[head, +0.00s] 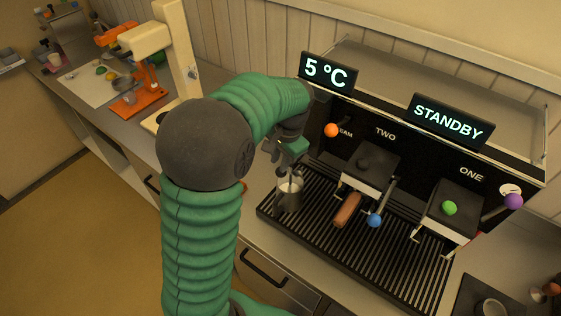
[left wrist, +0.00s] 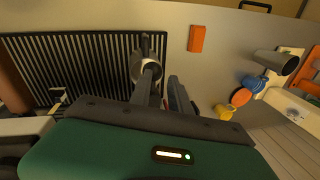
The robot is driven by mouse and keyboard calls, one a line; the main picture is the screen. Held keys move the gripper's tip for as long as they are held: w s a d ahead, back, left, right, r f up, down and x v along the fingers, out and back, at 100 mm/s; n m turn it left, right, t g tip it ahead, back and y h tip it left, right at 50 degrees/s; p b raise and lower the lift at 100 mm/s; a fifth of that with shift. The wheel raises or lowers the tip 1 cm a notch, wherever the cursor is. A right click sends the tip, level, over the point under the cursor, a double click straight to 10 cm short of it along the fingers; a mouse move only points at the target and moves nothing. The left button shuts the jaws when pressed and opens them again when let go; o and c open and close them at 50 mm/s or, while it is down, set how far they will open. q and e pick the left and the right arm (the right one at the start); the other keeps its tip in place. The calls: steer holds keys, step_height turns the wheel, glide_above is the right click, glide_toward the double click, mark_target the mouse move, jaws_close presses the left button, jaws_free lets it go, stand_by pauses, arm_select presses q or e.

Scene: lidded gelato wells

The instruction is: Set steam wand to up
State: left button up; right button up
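The espresso machine stands at the right in the head view. A metal pitcher (head: 289,193) stands on the left end of its drip tray (head: 305,232); its round mouth also shows in the left wrist view (left wrist: 138,70). A thin rod above the pitcher looks like the steam wand, but my gripper partly covers it and its tilt is unclear. An orange knob (head: 331,130) sits by the partly hidden steam label. My left gripper (head: 283,157) is just above the pitcher. Its fingers (left wrist: 164,90) look apart, with nothing clearly held. My right gripper is not in view.
Displays read 5 °C (head: 326,71) and STANDBY (head: 447,120). An orange stand (head: 137,98) is at the back left. An orange block (left wrist: 197,39) lies beside the tray.

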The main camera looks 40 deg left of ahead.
arm_select(q)
steer(key=shift+s+d+f, duration=0.3)
steer(key=shift+s+f, duration=0.05)
steer(key=shift+f, duration=0.2)
steer(key=shift+w+d+r, duration=0.1)
steer(key=shift+w+d, duration=0.1)
steer(key=shift+w, duration=0.25)
steer(key=shift+r, duration=0.15)
steer(key=d+r+b, duration=0.1)
steer(key=d+r, duration=0.2)
steer(key=r, duration=1.3)
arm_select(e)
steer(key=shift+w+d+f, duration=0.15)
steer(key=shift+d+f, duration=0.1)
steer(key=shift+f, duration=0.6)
